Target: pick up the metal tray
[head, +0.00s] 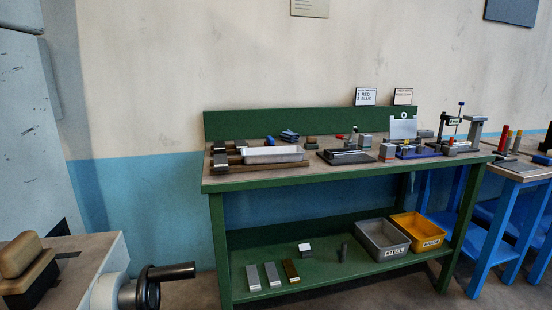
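The metal tray (273,154) is a shallow, pale silver rectangular tray. It sits near the left end of the top of a green workbench (330,178), on or against a dark brown rack with dark blocks at its left. Its inside looks empty, but it is seen at a low angle from a distance. My gripper is not in view, and nothing visible touches the tray except the rack around it.
Fixtures (345,152) and small blocks stand right of the tray. The lower shelf holds a grey bin (383,252) marked STEEL, a yellow bin (418,245) and several metal bars. A machine with a black handle (172,271) stands at lower left. A blue table (515,180) adjoins at right.

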